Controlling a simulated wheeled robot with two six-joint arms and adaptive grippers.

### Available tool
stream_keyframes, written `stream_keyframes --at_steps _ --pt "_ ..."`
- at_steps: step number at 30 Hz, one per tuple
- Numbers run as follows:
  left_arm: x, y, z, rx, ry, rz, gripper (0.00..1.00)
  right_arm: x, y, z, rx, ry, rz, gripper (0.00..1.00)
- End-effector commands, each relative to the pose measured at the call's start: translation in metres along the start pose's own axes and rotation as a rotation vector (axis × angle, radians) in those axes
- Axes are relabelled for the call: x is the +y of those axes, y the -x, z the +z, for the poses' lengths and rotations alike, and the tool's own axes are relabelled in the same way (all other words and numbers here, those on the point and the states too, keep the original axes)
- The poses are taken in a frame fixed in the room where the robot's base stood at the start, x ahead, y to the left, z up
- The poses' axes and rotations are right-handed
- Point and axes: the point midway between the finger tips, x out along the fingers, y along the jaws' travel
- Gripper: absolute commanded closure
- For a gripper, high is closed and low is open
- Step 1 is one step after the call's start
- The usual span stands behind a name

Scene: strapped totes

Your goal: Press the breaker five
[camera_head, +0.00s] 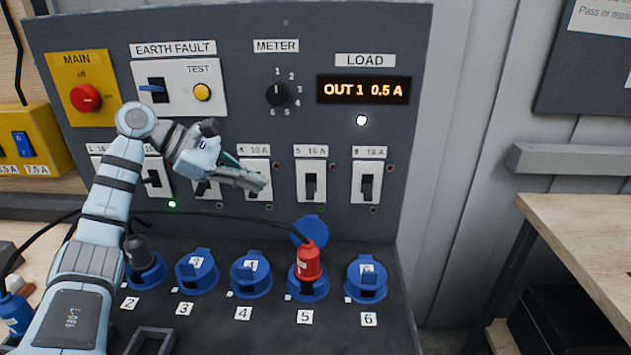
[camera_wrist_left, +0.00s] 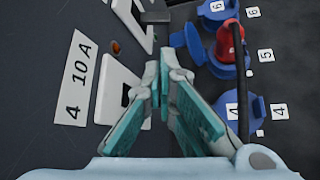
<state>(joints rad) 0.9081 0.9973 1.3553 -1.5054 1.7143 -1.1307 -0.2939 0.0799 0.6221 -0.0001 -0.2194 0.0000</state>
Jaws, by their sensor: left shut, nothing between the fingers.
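Breaker five (camera_head: 311,183) is a white plate with a black toggle, labelled 5 16 A, on the dark upright panel. Its toggle appears to point down. In the left wrist view, part of the plate next to breaker four, apparently breaker five (camera_wrist_left: 131,14), shows at the top edge. My left gripper (camera_head: 262,184) is shut and empty, in front of breaker four (camera_head: 256,166) and just left of breaker five. The fingertips also show in the left wrist view (camera_wrist_left: 174,74), beside breaker four's plate. They partly hide breaker four; I cannot tell whether they touch it. My right gripper is not in view.
Breaker six (camera_head: 366,182) is right of breaker five. A red plug (camera_head: 307,261) with a black cable sits in socket 5 below. Blue sockets line the lower ledge. The display (camera_head: 364,90) reads OUT 1 0.5 A. A wooden bench (camera_head: 590,225) stands at right.

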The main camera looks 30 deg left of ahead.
Motion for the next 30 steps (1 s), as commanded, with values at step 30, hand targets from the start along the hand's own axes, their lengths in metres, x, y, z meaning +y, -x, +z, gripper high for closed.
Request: stream_keyframes --at_steps 30 --pt "-0.002 -0.088 -0.002 0.008 -0.009 -0.007 1.0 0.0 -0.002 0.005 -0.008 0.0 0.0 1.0"
